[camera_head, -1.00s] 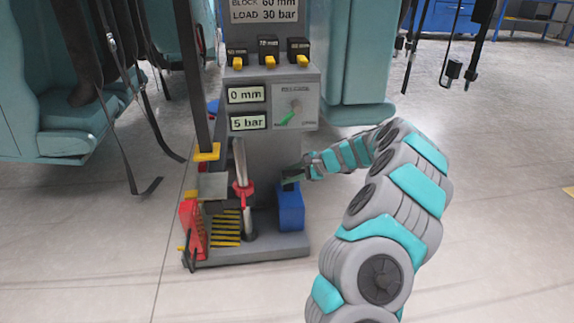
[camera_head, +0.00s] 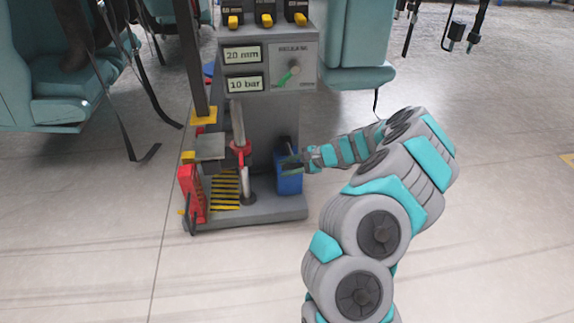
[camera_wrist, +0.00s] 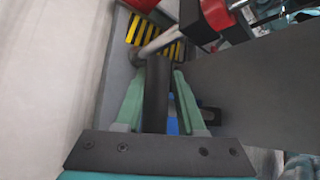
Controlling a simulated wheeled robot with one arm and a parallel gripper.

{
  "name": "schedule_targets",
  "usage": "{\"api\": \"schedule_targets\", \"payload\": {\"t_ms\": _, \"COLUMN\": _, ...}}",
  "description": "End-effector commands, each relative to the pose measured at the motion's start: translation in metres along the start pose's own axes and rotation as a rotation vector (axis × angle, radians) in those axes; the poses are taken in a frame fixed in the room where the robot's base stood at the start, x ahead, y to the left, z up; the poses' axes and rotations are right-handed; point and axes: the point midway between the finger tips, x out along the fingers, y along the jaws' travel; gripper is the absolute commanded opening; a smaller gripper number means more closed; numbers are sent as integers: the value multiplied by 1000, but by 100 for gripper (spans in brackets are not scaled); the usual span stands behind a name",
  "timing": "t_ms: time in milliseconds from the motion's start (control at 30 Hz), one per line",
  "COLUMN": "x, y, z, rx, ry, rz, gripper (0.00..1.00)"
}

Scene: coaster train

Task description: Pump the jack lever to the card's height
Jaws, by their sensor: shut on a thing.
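The jack lever is a black handle (camera_wrist: 157,95) standing out of the blue pump box (camera_head: 290,180) at the right of the jack's base. My gripper (camera_head: 293,162) is shut on this handle, which sits between the two green fingers in the wrist view. The upper display (camera_head: 242,55) reads 20 mm and the lower display (camera_head: 245,84) reads 10 bar. The grey lift plate (camera_head: 210,147) is at the left of the column, beside the steel rod with its red collar (camera_head: 241,149). The card is out of view above the frame.
A regulator panel with a green-pointer knob (camera_head: 290,74) is right of the displays. Several yellow-tipped black switches (camera_head: 265,18) are above. A red part (camera_head: 193,193) and yellow-black stripes (camera_head: 225,188) are on the base. Teal seats (camera_head: 45,70) stand behind. The floor at right is clear.

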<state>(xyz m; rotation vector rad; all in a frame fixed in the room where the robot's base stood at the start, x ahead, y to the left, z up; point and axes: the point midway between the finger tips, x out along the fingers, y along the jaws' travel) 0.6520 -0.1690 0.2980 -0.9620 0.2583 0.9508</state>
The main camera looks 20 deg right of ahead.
Motion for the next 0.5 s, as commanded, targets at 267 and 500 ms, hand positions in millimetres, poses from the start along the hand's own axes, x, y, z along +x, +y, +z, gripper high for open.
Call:
{"api": "schedule_targets", "payload": {"t_ms": 267, "x": -2, "y": -5, "z": -9, "rx": 5, "ry": 24, "rz": -15, "gripper": 0}}
{"api": "schedule_targets", "payload": {"t_ms": 500, "x": -2, "y": -4, "z": -6, "rx": 3, "ry": 17, "rz": -11, "gripper": 60}}
